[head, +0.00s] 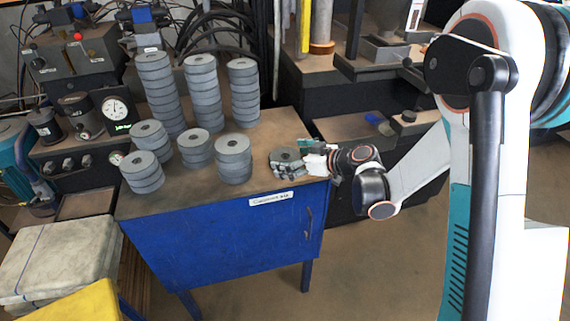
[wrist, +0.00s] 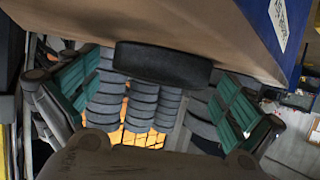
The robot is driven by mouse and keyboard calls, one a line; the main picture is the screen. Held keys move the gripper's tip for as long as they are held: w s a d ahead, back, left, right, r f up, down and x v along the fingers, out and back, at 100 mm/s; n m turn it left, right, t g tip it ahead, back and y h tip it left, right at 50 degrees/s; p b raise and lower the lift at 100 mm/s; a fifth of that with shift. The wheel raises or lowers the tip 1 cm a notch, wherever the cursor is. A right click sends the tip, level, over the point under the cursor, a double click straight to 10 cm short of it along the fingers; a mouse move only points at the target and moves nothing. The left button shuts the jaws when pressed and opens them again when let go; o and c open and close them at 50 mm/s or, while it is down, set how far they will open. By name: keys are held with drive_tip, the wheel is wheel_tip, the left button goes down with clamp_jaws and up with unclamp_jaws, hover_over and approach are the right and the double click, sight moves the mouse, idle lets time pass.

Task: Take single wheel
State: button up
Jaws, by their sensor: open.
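A single dark grey wheel (head: 287,155) lies at the right end of the table, apart from the stacks. My gripper (head: 287,168) is at the table's right edge, low beside this wheel. In the wrist view the wheel (wrist: 162,64) shows edge-on, roughly centred between the two green-padded fingers of my gripper (wrist: 155,95). The fingers are spread, with a gap at each side of the wheel. In the head view my gripper partly hides the wheel's near side.
Tall wheel stacks (head: 201,90) stand at the back of the blue table (head: 225,240). Shorter stacks (head: 233,158) stand in front, one close left of the single wheel. Stacks (wrist: 145,105) also show behind it in the wrist view. A dark bench (head: 350,127) is at the right.

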drive_tip(key=c, duration=1.4)
drive_tip(key=shift+r, duration=0.15)
